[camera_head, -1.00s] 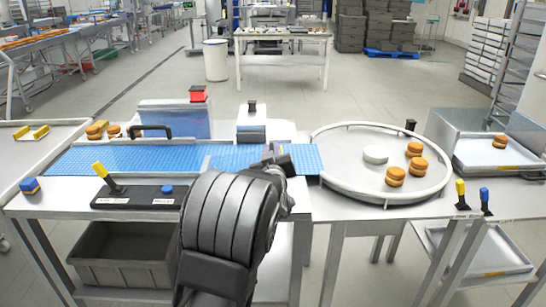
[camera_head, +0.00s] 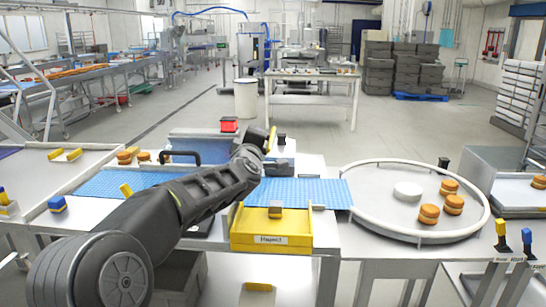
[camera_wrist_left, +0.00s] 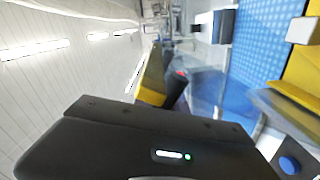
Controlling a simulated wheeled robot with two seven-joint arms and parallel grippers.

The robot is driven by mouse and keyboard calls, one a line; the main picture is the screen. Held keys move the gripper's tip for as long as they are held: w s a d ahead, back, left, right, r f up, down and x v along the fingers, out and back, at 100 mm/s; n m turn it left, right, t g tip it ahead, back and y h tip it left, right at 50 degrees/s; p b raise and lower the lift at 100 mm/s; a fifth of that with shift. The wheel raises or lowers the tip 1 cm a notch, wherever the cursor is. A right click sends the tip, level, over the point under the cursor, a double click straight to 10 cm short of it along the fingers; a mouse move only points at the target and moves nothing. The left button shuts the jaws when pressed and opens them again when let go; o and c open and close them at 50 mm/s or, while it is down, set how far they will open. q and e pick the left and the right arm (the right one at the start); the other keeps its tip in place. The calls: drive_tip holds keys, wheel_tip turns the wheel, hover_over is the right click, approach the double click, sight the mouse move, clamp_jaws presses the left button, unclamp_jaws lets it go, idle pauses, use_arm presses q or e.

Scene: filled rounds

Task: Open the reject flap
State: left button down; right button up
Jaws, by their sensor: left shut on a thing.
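My left arm reaches across the line from the lower left in the head view. Its gripper (camera_head: 266,146) is at the belt's far side, shut on a narrow yellow piece (camera_head: 271,137), which seems to be the reject flap. In the left wrist view the yellow piece (camera_wrist_left: 152,77) stands beside the dark finger (camera_wrist_left: 177,88); the gripper hides part of it. A yellow tray (camera_head: 248,241) with a small white label hangs at the belt's near side, with a grey-and-yellow block (camera_head: 275,210) at it. My right gripper is not in view.
The blue belt (camera_head: 308,193) leads to a round table (camera_head: 375,225) with several filled rounds and a white disc (camera_head: 407,190). A black handle (camera_head: 182,156) and a red-topped box (camera_head: 229,125) stand behind the belt.

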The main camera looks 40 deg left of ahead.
use_arm(q)
drive_tip(key=shift+s+a+r+n+b, duration=0.25)
drive_tip(key=shift+s+a+n+b, duration=0.2)
drive_tip(key=shift+s+a+n, duration=0.25)
drive_tip(key=shift+s+a+r+n+b, duration=0.3)
drive_tip(key=shift+s+a+n+b, duration=0.2)
drive_tip(key=shift+a, duration=0.35)
drive_tip(key=shift+s+a+r+n+b, duration=0.25)
drive_tip(key=shift+s+a+n+b, duration=0.25)
drive_tip(key=shift+a, duration=0.25)
drive_tip(key=c, duration=1.4)
unclamp_jaws()
drive_tip(key=shift+f, duration=0.1)
drive_tip(key=p+v, duration=0.1)
drive_tip(key=v, duration=0.6)
drive_tip(key=shift+s+d+p, duration=0.3)
drive_tip(key=shift+p, duration=0.1)
